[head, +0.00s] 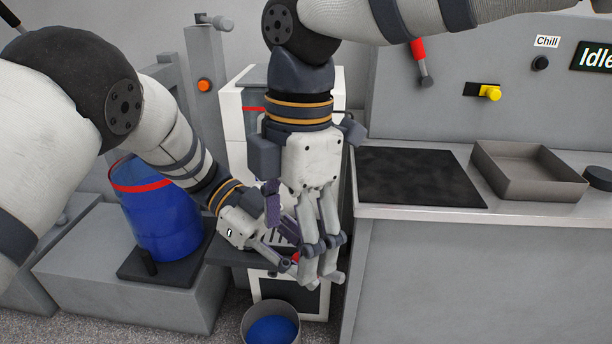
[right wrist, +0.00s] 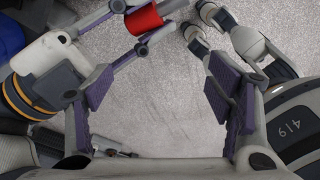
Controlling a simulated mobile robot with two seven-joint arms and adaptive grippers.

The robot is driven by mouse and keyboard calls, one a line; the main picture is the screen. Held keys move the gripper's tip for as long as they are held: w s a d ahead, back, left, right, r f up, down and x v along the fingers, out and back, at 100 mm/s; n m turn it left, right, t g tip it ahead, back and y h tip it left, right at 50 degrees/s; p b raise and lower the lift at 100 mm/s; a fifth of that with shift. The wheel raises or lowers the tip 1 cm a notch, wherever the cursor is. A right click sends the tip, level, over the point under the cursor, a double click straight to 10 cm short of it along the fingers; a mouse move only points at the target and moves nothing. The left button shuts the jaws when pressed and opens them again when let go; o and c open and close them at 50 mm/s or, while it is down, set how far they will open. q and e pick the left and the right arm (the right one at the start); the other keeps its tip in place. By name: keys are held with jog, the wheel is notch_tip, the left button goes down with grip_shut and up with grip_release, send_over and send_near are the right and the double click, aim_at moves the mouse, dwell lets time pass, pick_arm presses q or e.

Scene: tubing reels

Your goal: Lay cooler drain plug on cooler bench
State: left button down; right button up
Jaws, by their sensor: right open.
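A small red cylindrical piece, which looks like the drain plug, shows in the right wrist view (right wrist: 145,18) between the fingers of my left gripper. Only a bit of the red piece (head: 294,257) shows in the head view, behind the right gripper. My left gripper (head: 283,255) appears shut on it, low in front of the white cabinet. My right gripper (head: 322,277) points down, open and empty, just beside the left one. The grey bench (head: 430,211) under the "Chill" label stands to the right of both grippers.
The bench bears a black mat (head: 415,177), a grey open tray (head: 528,178) and a dark round piece (head: 598,178). A blue tank (head: 160,215) stands at left. A bucket (head: 270,318) with blue contents is on the floor below the grippers. The white cabinet (head: 238,135) stands behind.

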aim_at(337, 277)
jog(key=w+d+r+n+h, duration=0.1)
jog(key=w+r+n+h, duration=0.1)
jog(key=w+r+n, duration=0.25)
jog(key=shift+n, duration=0.55)
jog(key=f, duration=0.3)
jog(key=s+d+f, duration=0.1)
jog(key=f, duration=0.7)
jog(key=shift+s+d, duration=0.2)
jog(key=shift+d, duration=0.2)
jog(key=c, duration=0.8)
pick_arm(q)
jog(key=c, duration=1.2)
grip_release()
jog(key=shift+c, duration=0.2)
pick_arm(e)
jog(key=shift+c, duration=0.8)
